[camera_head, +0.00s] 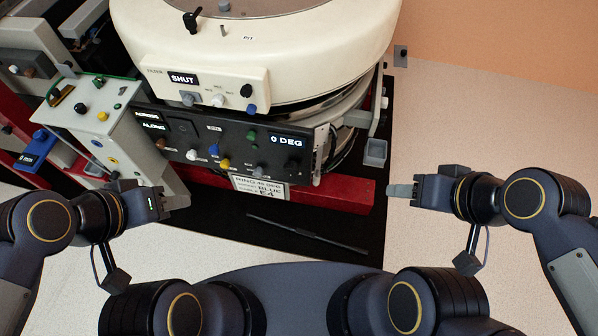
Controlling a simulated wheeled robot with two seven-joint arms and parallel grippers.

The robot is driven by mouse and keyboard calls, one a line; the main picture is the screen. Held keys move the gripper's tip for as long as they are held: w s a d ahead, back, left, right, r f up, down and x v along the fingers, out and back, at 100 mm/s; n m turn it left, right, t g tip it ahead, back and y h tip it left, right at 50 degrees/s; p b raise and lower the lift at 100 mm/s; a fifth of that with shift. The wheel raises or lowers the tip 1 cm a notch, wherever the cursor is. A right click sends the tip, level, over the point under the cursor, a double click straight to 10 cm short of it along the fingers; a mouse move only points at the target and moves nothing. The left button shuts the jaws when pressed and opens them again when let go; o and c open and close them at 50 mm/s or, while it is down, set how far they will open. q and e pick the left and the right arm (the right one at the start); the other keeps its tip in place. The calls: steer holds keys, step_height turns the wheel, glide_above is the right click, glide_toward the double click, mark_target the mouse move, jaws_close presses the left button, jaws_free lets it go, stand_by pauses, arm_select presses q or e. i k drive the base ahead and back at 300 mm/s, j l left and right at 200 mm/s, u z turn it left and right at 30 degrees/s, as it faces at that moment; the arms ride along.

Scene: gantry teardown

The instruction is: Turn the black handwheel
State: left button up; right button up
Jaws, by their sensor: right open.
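Several black knobs show on the machine, and I cannot tell for sure which is the black handwheel. One black knob with a lever (192,20) stands on top of the cream housing. A round black knob (246,90) is on the cream panel marked SHUT, and another black knob (80,107) is on the pale box at left. My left gripper (181,203) is in front of the dark panel's lower left, apart from these knobs; its fingers overlap in view, so its opening is unclear. My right gripper (398,191) is open and empty, right of the machine over the floor.
The dark panel (180,131) carries several coloured knobs and the displays ACROSS, ALONG and 0 DEG. A paper label (262,187) hangs below it. A dark bar (302,234) lies on the black mat. A small grey bin (375,152) is at the right. The floor at right (490,120) is clear.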

mark_target(292, 168)
steer(key=k+j, duration=0.2)
steer(key=k, duration=0.2)
steer(key=k+j, duration=0.2)
steer(key=k, duration=0.2)
